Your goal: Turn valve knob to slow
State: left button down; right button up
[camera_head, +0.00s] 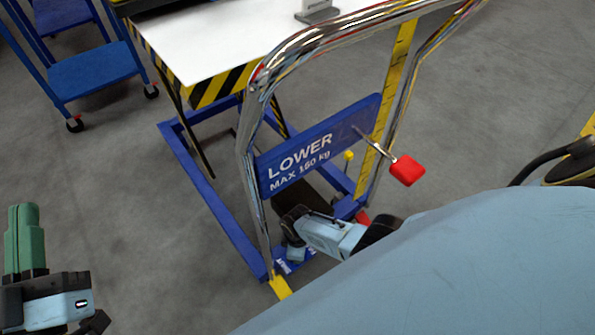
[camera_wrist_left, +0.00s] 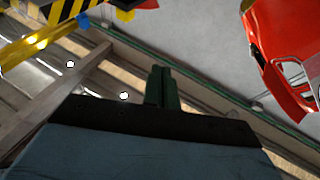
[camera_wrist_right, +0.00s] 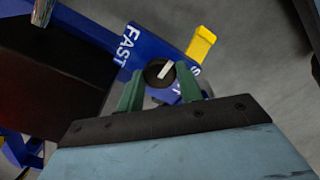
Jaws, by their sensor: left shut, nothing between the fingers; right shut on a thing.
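The valve knob (camera_wrist_right: 158,73) is round and black with a pale pointer bar, in the right wrist view on a blue panel (camera_wrist_right: 140,45). "FAST" is printed on the panel left of the knob; the right label, starting with "S", is mostly hidden by a finger. The pointer bar is tilted up to the right. My right gripper (camera_wrist_right: 160,90) is shut on the knob, a green finger on each side. In the head view its fingers are hidden. My left gripper (camera_head: 22,240) is shut and empty at the lower left, far from the knob; its fingers show in the left wrist view (camera_wrist_left: 161,88).
The blue lift cart has a chrome handle frame (camera_head: 245,140), a "LOWER" sign (camera_head: 320,148) and a red lever knob (camera_head: 407,170) above my right arm. A white-topped table (camera_head: 220,45) stands behind. A blue trolley (camera_head: 90,70) is at the upper left. Floor at left is clear.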

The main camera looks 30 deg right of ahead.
jog(key=o, duration=1)
